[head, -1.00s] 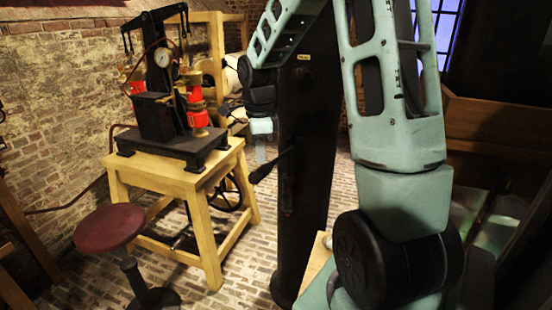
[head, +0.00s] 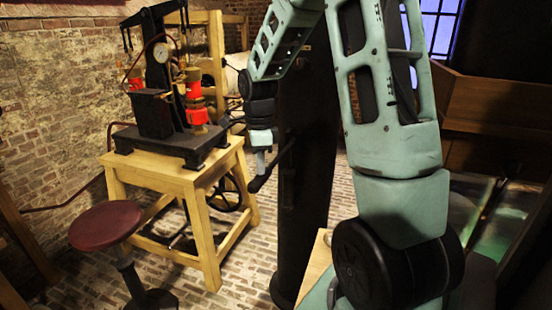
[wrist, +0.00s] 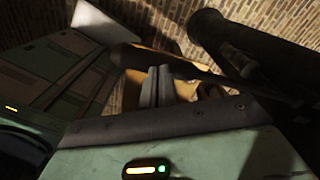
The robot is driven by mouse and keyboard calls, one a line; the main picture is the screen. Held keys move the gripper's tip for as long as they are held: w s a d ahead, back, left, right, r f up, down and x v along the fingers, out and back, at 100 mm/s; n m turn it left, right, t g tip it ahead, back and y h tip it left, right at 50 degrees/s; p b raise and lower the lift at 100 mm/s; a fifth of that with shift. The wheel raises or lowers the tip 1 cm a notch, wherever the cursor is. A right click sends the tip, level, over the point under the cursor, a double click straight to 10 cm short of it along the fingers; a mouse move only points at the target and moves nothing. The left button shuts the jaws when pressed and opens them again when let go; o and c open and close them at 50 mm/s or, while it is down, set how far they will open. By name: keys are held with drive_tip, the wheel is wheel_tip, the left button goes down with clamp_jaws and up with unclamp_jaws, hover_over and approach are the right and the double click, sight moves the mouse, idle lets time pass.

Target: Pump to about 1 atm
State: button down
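A black column (head: 305,190) stands in the middle of the head view. A dark lever (head: 259,182) slants down and left from it; in the wrist view a dark bar (wrist: 200,69), seemingly this lever, crosses just past my fingertips. My gripper (head: 262,158) is close above the lever's handle end. Its two grey fingers (wrist: 158,72) lie side by side, shut with nothing visible between them; whether they touch the bar I cannot tell. The black apparatus (head: 160,105) with red cylinders stands on a wooden table (head: 180,178). Its round gauge (head: 160,52) is too small to read.
A red stool (head: 105,224) stands in front of the table. A spoked wheel (head: 224,193) is beneath the table. Wooden boxes (head: 495,100) and glass-like panels (head: 505,215) are at right. Brick floor (head: 235,275) lies open between the table and the column.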

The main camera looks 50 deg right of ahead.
wheel_tip(320, 180, down, 7)
drive_tip(key=b, duration=0.4)
drive_tip(key=shift+f, duration=0.1)
wheel_tip(320, 180, up, 14)
drive_tip(key=p, duration=1.1)
drive_tip(key=shift+f, duration=0.1)
wheel_tip(320, 180, down, 14)
drive_tip(key=b, duration=0.8)
wheel_tip(320, 180, up, 14)
drive_tip(key=p, duration=1.2)
wheel_tip(320, 180, up, 4)
drive_tip(key=p, duration=0.3)
drive_tip(key=shift+p, duration=0.4)
